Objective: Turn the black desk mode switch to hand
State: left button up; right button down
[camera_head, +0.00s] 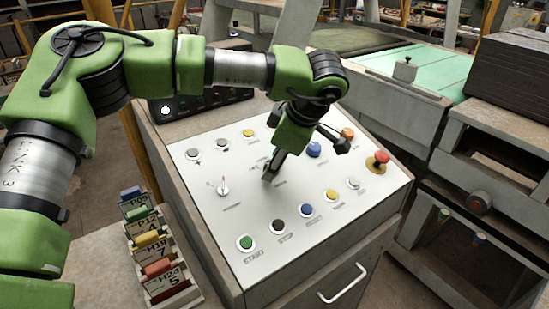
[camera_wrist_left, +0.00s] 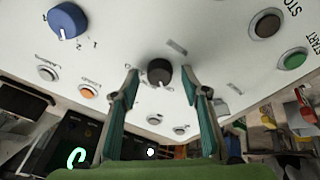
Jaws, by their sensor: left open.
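The black mode switch (camera_wrist_left: 159,72) is a round dark knob with a pale pointer mark, set on the sloping white panel (camera_head: 300,235). In the wrist view it lies between the two spread fingers of my left gripper (camera_wrist_left: 160,86), with a gap on each side. In the head view my left gripper (camera_head: 273,166) reaches down to the middle of the panel and largely hides the switch there. I cannot tell how far the fingertips are above the panel. The label words beside the switch are too small to read. My right gripper is not in view.
A blue knob (camera_head: 313,149) and a red mushroom button (camera_head: 381,158) stand right of my gripper. A button row runs from the green start button (camera_head: 245,243). A rack of coloured tags (camera_head: 158,262) stands left.

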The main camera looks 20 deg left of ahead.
pick_arm(q)
jog(key=shift+w+a+f, duration=0.1)
jog(key=shift+a+f, duration=0.1)
jog(key=shift+f, duration=0.1)
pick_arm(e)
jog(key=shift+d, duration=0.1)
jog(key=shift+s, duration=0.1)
pick_arm(q)
jog(key=c, duration=1.1)
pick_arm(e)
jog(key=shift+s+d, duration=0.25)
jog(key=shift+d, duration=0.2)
